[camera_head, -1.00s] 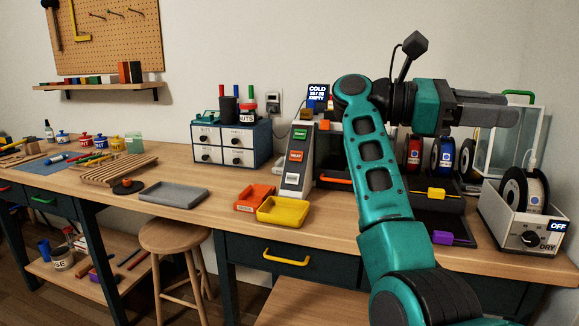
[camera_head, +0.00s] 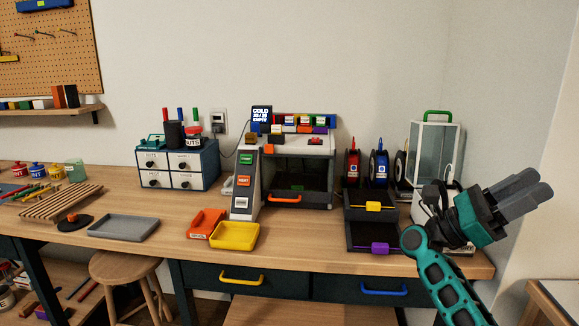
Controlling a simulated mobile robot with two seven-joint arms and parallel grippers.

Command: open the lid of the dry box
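The dry box stands at the right end of the bench. Its white base (camera_head: 419,212) is largely hidden behind my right arm and gripper. Its clear-paned lid (camera_head: 436,150) has a pale frame and a green handle (camera_head: 438,115) on top. The lid stands upright above the base and appears raised at the back; the hinge is hidden. My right gripper (camera_head: 541,183) is in front of the dry box and to its right, apart from the lid, with fingers pointing up and right. Nothing shows between them, but their gap is unclear. My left gripper is out of view.
Left of the dry box are filament spools (camera_head: 378,167) and black bins (camera_head: 370,237). A printer (camera_head: 300,175) stands further left, with yellow (camera_head: 234,236) and orange (camera_head: 203,222) trays in front. Another table (camera_head: 560,295) is at the lower right. Open wall space lies right of the lid.

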